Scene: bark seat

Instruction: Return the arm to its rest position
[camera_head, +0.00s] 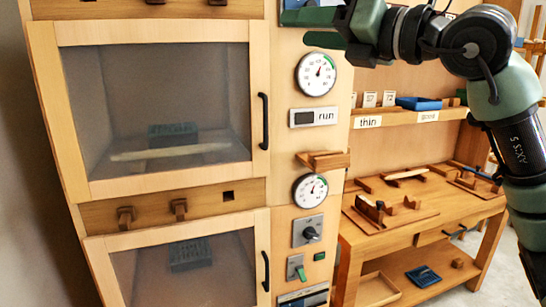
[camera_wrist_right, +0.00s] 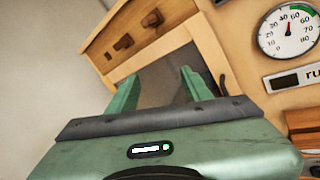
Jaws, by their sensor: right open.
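My right arm (camera_head: 520,145) comes in from the right edge of the head view and bends over at the top. Its right gripper (camera_head: 300,29) points left, high in front of the cabinet's control panel, above the upper gauge. In the right wrist view the two green fingers (camera_wrist_right: 160,84) stand apart with nothing between them. Part of the wooden cabinet shows behind them. My left gripper is in neither view.
The wooden cabinet has two glazed doors, the upper door (camera_head: 165,105) and lower door (camera_head: 190,270), both appearing shut. Beside them are an upper gauge (camera_head: 316,74), a lower gauge (camera_head: 310,190) and a knob (camera_head: 311,233). A workbench (camera_head: 420,225) with wooden fixtures stands right.

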